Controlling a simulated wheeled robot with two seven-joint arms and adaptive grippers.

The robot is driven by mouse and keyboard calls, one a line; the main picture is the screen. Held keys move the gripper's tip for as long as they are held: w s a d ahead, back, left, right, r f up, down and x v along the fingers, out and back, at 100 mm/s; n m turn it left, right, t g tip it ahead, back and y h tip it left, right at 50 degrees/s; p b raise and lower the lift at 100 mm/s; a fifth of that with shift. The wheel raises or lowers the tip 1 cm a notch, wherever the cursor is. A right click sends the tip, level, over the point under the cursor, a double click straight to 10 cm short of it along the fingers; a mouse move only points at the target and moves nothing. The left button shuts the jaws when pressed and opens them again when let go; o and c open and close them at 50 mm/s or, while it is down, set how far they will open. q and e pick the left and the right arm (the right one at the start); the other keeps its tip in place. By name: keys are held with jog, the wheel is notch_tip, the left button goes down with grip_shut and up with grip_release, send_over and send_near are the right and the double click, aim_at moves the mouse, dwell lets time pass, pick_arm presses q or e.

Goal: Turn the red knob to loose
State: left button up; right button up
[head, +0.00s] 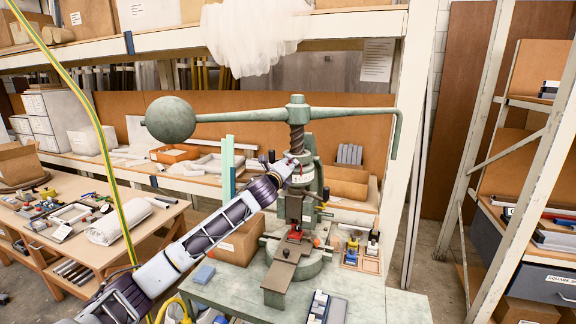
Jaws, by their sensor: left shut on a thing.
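The green fly press (309,180) stands on the green bench, with a ball weight (171,119) at the left end of its long arm. My left arm reaches in from the lower left. My left gripper (291,172) is at the press head, just below the screw, and is shut on a small part there. That part is mostly covered by the fingers; it appears to be the red knob, but its setting cannot be read. A separate red piece (294,232) sits lower, above the press bed. My right gripper is not in view.
The bench top (352,290) has some bare room at the front right. A small wooden tray (361,257) with tools stands right of the press base. A cardboard box (238,242) is behind my left arm. The press arm's drop handle (396,135) hangs at the right.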

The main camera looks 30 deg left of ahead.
pick_arm(q)
jog(key=n, duration=0.3)
jog(key=shift+f+n, duration=0.1)
jog(key=shift+n, duration=2.1)
jog(key=o, duration=1)
jog(key=shift+a, duration=0.1)
jog(key=shift+o, duration=0.2)
jog(key=shift+s, duration=0.25)
jog(key=v, duration=1.1)
jog(key=shift+s, duration=0.25)
